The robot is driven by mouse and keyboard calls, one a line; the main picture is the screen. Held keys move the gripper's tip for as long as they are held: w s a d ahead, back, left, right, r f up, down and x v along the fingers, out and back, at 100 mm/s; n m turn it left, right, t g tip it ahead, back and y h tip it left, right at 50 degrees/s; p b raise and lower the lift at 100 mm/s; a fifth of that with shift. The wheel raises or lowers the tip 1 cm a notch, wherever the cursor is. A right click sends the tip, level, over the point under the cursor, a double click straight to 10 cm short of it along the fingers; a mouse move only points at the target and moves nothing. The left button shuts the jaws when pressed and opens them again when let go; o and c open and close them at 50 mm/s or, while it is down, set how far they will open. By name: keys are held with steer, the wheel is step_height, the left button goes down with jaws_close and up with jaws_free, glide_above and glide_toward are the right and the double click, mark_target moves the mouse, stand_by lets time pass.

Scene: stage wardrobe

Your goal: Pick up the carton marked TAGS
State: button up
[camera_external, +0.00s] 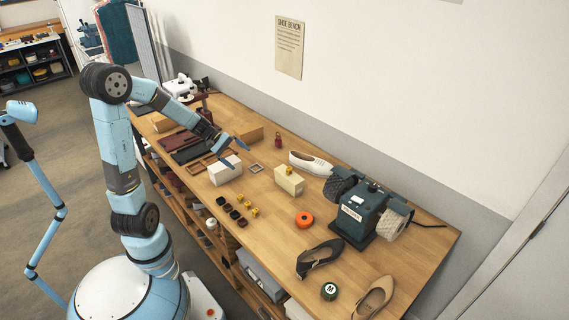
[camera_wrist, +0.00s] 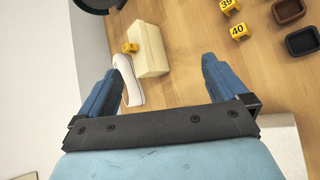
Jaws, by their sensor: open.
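No TAGS marking is legible on any carton. A white carton (camera_external: 225,171) stands on the bench just below my gripper (camera_external: 235,154); a pale edge, probably this carton, shows at the lower right of the wrist view (camera_wrist: 288,150). A cream carton (camera_external: 289,181) stands further right; it also shows ahead of my fingers in the wrist view (camera_wrist: 151,50), with a small yellow block (camera_wrist: 130,47) at its side. A brown carton (camera_external: 249,134) lies behind my gripper. My gripper is open and empty, its blue fingers (camera_wrist: 157,68) wide apart.
A white shoe (camera_external: 311,163) lies near the wall, beside a dark machine (camera_external: 359,212). Several yellow numbered blocks (camera_wrist: 237,31) and dark small trays (camera_wrist: 302,42) lie near the front edge.

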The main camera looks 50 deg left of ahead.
steer(key=w+a+f+n+t+h, duration=0.1)
steer(key=w+a+f+n+t, duration=0.1)
steer(key=w+a+n+t, duration=0.25)
steer(key=n+t+y, duration=0.8)
steer(key=n, duration=0.9)
glide_toward(245, 130)
steer(key=s, duration=0.3)
steer(key=shift+s+a+f, duration=0.1)
steer(key=shift+s+f, duration=0.05)
steer(key=shift+s, duration=0.2)
steer(key=shift+w+a+y, duration=0.15)
steer(key=shift+y, duration=0.15)
steer(key=w, duration=0.4)
steer(key=w+d, duration=0.1)
steer(key=w, duration=0.8)
steer(key=shift+w+d+f, duration=0.15)
steer(key=shift+w+f, duration=0.05)
steer(key=shift+c, duration=0.4)
steer(key=c, duration=1)
